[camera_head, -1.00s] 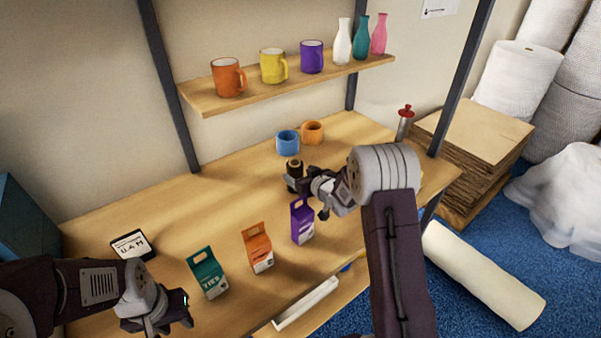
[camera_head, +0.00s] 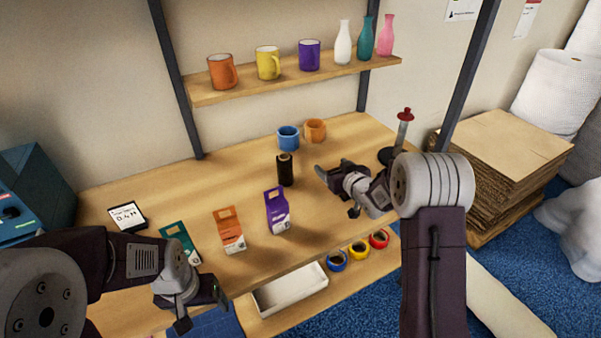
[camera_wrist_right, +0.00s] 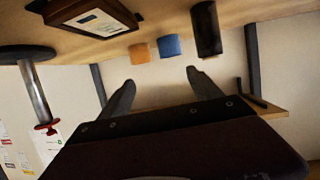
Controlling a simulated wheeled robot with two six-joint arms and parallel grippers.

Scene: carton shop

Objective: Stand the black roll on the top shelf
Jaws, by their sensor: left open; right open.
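The black roll (camera_head: 285,170) stands upright on the workbench, in front of the blue and orange rings. It also shows, upside down, at the top of the right wrist view (camera_wrist_right: 207,30). The top shelf (camera_head: 290,81) on the wall holds three mugs at left and middle and three bottles at right. My right gripper (camera_head: 332,172) is open and empty, to the right of the roll and apart from it. Its spread fingers show in the right wrist view (camera_wrist_right: 162,84). My left gripper (camera_head: 203,305) is open and empty at the bench's front left.
Blue (camera_head: 288,138) and orange (camera_head: 315,130) rings stand behind the roll. Purple (camera_head: 277,211), orange (camera_head: 230,231) and teal (camera_head: 179,243) cartons stand in front. A red-topped post (camera_head: 404,130) stands at right. A white tray (camera_head: 290,289) and tape rolls lie below.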

